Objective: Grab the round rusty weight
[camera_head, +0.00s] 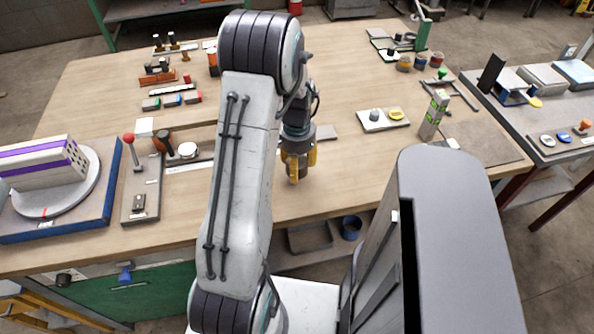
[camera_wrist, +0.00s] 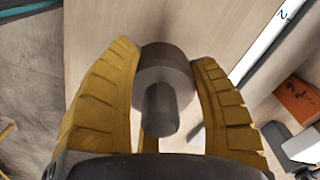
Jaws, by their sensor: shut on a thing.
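The round rusty weight (camera_wrist: 168,66) shows in the wrist view as a brown-grey disc with a dark stubby knob pointing toward the camera. My gripper (camera_wrist: 166,56) has one yellow ribbed finger on each side of it and is shut on it. In the head view my gripper (camera_head: 298,164) points down over the wooden table near its front edge. I cannot make out the weight there, as the fingers and arm hide it. Whether the weight touches the table is hard to tell.
A grey plate (camera_head: 325,132) lies just behind the gripper. A lever box (camera_head: 141,190) and turntable (camera_head: 62,194) stand left. The wooden table (camera_head: 345,174) is bare right of the gripper.

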